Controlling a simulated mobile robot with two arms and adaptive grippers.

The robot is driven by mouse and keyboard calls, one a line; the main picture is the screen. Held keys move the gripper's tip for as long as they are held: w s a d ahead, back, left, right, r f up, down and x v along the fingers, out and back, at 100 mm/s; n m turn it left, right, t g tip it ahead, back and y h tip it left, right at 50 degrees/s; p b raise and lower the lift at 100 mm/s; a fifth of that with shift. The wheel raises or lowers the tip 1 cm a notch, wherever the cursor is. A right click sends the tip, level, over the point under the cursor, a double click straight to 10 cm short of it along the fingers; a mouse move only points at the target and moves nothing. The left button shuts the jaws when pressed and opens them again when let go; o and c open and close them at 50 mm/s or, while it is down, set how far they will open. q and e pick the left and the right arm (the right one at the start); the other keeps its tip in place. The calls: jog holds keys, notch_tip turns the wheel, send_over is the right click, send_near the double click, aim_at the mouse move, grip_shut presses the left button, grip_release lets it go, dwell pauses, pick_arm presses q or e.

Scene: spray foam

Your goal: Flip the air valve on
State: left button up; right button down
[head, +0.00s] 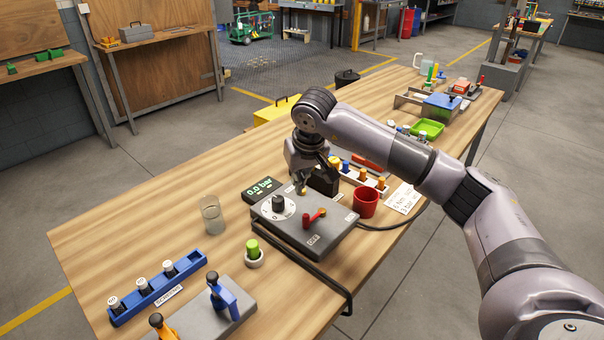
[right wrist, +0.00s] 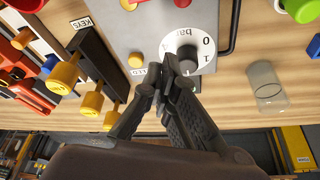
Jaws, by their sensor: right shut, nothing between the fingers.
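The grey control box (head: 315,240) stands on the wooden bench with a display (head: 262,189) reading 0.0 bar. The red valve lever (head: 314,218) is on its top, by an OFF label. A black knob (head: 278,203) on a white dial sits to its left; the dial (right wrist: 205,45) also shows in the right wrist view. My right gripper (head: 303,188) is shut and empty, above the back part of the box. In the right wrist view its fingertips (right wrist: 178,76) overlap the dial's edge; contact cannot be told. Only red bits of the lever show at that view's top edge. My left gripper is out of view.
A red cup (head: 365,201) stands right of the box. A glass (head: 211,215) and a green-topped piece (head: 253,251) stand to its left. A blue rack (head: 157,287) is at the front left.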

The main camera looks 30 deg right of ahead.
jog(key=p+x, duration=0.1)
jog(key=x, duration=0.3)
jog(key=shift+f, duration=0.45)
jog(key=s, duration=0.1)
jog(key=s+p, duration=0.1)
jog(key=s, duration=0.1)
jog(key=shift+s+a+r, duration=0.1)
jog(key=shift+s+a, duration=0.1)
jog(key=shift+s, duration=0.1)
jog(key=shift+a, duration=0.1)
